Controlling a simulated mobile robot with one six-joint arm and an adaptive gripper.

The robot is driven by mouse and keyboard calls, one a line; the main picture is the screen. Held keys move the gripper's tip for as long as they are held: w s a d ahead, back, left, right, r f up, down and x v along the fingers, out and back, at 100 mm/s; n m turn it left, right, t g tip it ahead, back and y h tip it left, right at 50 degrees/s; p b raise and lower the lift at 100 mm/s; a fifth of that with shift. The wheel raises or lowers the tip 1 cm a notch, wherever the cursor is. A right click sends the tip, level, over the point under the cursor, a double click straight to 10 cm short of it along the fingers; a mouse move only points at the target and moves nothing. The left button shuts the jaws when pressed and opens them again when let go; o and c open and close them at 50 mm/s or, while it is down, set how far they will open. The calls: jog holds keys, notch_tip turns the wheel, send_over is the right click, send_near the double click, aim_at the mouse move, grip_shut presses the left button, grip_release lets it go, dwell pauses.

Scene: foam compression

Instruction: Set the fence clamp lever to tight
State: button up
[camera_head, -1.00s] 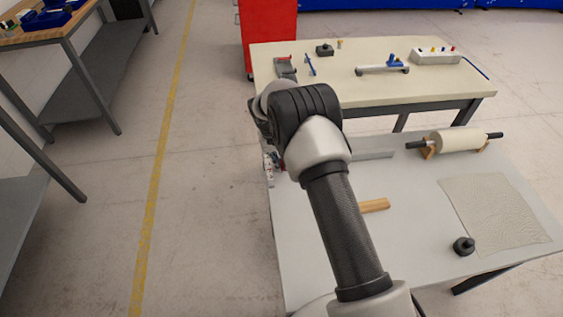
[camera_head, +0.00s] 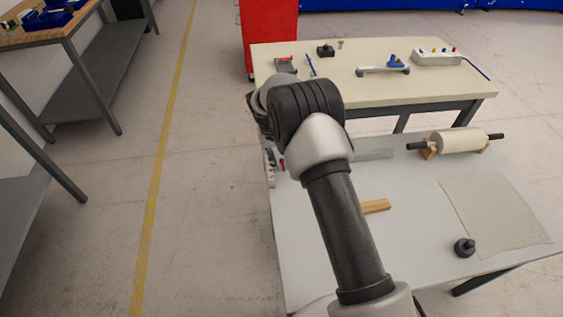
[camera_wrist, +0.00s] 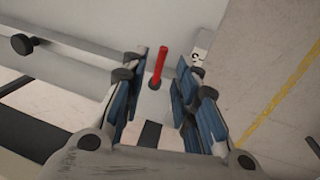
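The red clamp lever (camera_wrist: 159,66) stands out from a pale grey fitting in the wrist view, between and just beyond my fingertips. My gripper (camera_wrist: 157,82) is open, with its blue-padded fingers spread on either side of the lever and nothing held. I cannot tell whether a finger touches it. A long grey bar (camera_wrist: 72,67), likely the fence, runs left from there. A white label with a dark mark (camera_wrist: 198,58) sits right of the lever. In the head view, a small red part (camera_head: 282,164) shows at the table's left edge; my arm hides my gripper.
The grey table (camera_head: 420,200) holds a foam roll (camera_head: 455,141) on wooden stands, a wooden block (camera_head: 376,206), a mesh sheet (camera_head: 495,212) and a black knobbed weight (camera_head: 464,247). A cream bench (camera_head: 330,75) stands behind. The floor left of the table is clear.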

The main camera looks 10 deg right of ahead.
notch_tip(320, 180, up, 10)
jog(key=a, duration=0.2)
jog(key=shift+f, duration=0.15)
dwell(0.4)
